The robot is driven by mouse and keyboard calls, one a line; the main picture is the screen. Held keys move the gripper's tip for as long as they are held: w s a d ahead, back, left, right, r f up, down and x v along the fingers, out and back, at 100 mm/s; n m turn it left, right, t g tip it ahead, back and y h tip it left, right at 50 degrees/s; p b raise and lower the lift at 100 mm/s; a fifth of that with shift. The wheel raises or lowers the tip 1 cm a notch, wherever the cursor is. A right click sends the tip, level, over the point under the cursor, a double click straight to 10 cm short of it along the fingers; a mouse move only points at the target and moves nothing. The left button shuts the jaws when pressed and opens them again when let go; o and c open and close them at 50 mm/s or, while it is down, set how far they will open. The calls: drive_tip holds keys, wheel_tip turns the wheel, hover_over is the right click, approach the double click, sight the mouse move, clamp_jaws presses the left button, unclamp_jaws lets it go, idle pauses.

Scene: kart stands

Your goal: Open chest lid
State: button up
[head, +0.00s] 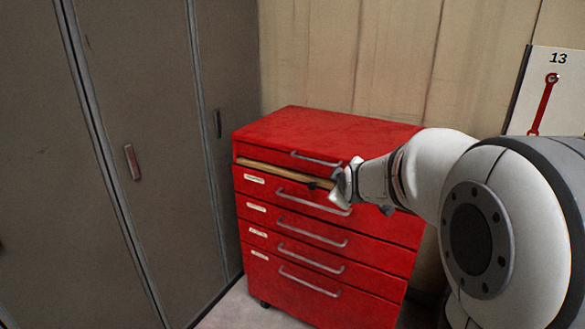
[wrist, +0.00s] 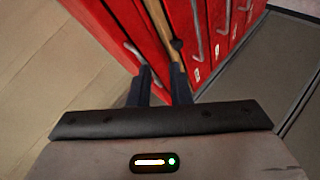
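The red tool chest (head: 330,262) stands against the wall, with its lid (head: 325,130) on top. A narrow gap with a tan strip (head: 270,170) shows below the lid's front edge; the strip also shows in the wrist view (wrist: 173,25). The lid handle (head: 314,158) is a grey bar on the lid's front; in the wrist view its end lies by the left fingertip. My gripper (head: 327,184) is at the chest's front, just below the lid's right half. In the wrist view (wrist: 162,70) its fingers are apart, with red surface between them. Contact cannot be told.
Several drawers with grey handles (head: 312,258) lie below the lid. Grey lockers (head: 140,120) stand close on the left. A tan panelled wall (head: 390,60) is behind, with a board marked 13 (head: 558,85) at right.

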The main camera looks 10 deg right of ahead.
sight(315, 161)
drive_tip(key=w+a+f+n+t+y, duration=0.1)
drive_tip(key=w+n, duration=0.1)
drive_tip(key=w, duration=0.4)
drive_tip(key=w+a+f+n+t+y+b, duration=0.1)
drive_tip(key=w+n+t, duration=0.1)
drive_tip(key=w, duration=0.5)
drive_tip(key=w+a+f+n+t+y+b, duration=0.1)
drive_tip(key=w+n, duration=0.3)
drive_tip(key=w, duration=0.2)
drive_tip(key=shift+w+a+y, duration=0.2)
drive_tip(key=shift+a+y, duration=0.15)
drive_tip(key=shift+y, duration=0.05)
clamp_jaws()
